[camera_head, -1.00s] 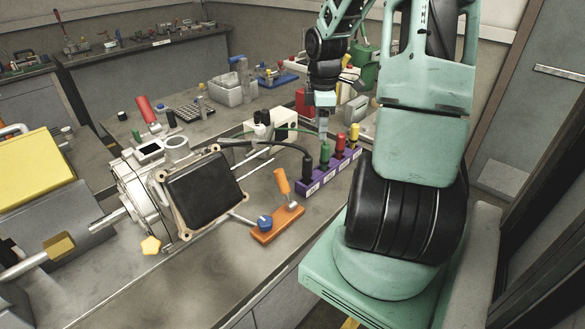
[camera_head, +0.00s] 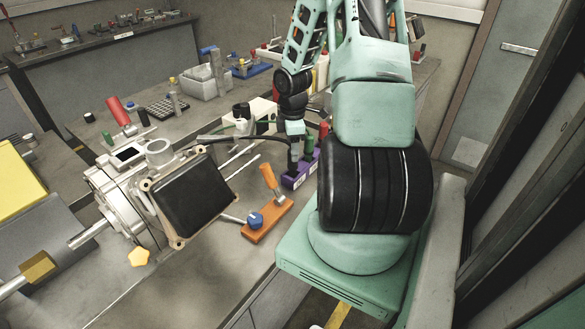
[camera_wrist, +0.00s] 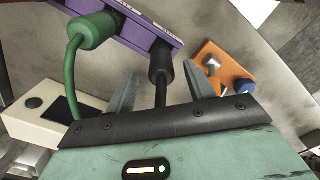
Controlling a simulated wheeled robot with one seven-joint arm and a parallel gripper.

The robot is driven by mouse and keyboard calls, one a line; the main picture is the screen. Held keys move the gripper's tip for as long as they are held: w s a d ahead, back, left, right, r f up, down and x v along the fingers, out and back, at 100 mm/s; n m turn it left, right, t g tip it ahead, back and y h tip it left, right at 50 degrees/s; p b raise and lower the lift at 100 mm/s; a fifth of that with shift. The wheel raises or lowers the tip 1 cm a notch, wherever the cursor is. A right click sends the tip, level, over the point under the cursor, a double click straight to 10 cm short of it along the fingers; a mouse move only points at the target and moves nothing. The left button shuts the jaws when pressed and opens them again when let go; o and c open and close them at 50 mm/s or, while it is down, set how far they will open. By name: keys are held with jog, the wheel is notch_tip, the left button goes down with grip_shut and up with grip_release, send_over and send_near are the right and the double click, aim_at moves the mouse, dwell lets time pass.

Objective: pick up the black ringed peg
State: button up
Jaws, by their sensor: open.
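The black peg (camera_wrist: 162,62) stands at the end of the purple labelled rack (camera_wrist: 140,30), with a black cable running from it. In the wrist view my gripper (camera_wrist: 160,72) is open, with one finger on each side of the black peg and its cable. I cannot tell whether the fingers touch it. In the head view my gripper (camera_head: 294,137) is directly above the black peg (camera_head: 293,158) at the near end of the rack (camera_head: 298,180), partly hiding it.
A green peg (camera_wrist: 95,30) with a green cable sits beside it in the rack; a red peg (camera_head: 323,131) is beyond. An orange stand (camera_head: 264,222) with a blue knob is close by in front. A cream box (camera_wrist: 40,112) and the black-faced machine (camera_head: 190,192) are to the left.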

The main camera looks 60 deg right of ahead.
aim_at(293, 167)
jog(key=shift+a+f+p, duration=0.1)
jog(key=shift+f+p, duration=0.5)
jog(key=shift+f, duration=2.2)
grip_shut()
